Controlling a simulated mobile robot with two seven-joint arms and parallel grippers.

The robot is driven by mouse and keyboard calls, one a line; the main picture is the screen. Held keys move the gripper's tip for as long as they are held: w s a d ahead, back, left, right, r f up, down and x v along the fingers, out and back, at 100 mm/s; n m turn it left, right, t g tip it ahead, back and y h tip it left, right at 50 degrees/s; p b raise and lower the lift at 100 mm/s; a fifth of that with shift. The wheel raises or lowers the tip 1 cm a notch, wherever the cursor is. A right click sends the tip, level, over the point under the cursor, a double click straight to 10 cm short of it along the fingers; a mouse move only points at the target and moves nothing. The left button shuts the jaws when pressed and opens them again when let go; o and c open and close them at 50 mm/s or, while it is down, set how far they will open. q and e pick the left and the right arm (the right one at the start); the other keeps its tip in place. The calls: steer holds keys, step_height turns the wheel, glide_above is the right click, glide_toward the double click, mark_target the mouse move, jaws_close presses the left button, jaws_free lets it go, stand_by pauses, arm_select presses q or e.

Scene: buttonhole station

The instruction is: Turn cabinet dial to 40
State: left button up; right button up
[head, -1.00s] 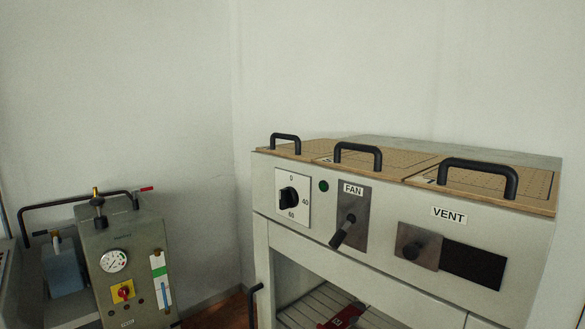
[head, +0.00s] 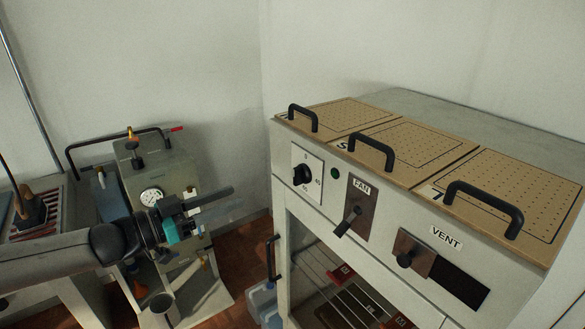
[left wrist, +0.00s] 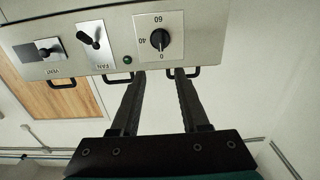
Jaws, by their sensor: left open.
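The cabinet dial, a black knob (head: 302,174) on a white plate marked 0, 40 and 60, sits at the left end of the cabinet's front panel. In the left wrist view the dial (left wrist: 160,39) appears upside down, and a faint light mark on the knob seems to face the 0 side; its exact setting is hard to read. My left gripper (head: 220,202) is open and empty, left of the dial and apart from it. In the left wrist view its two fingers (left wrist: 160,76) reach toward the panel, with the dial beyond the tips. My right gripper is out of view.
A green lamp (head: 334,173), the FAN lever (head: 348,220) and the VENT slider (head: 405,259) lie right of the dial. Black handles (head: 303,118) stand on the cabinet top. A gauge unit (head: 151,196) stands behind my left arm.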

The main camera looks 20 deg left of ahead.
mark_target(294, 173)
arm_select(q)
steer(key=p+x, duration=0.2)
steer(key=x, duration=1.2)
steer(key=shift+w+d, duration=0.2)
steer(key=shift+w, duration=0.15)
jaws_close()
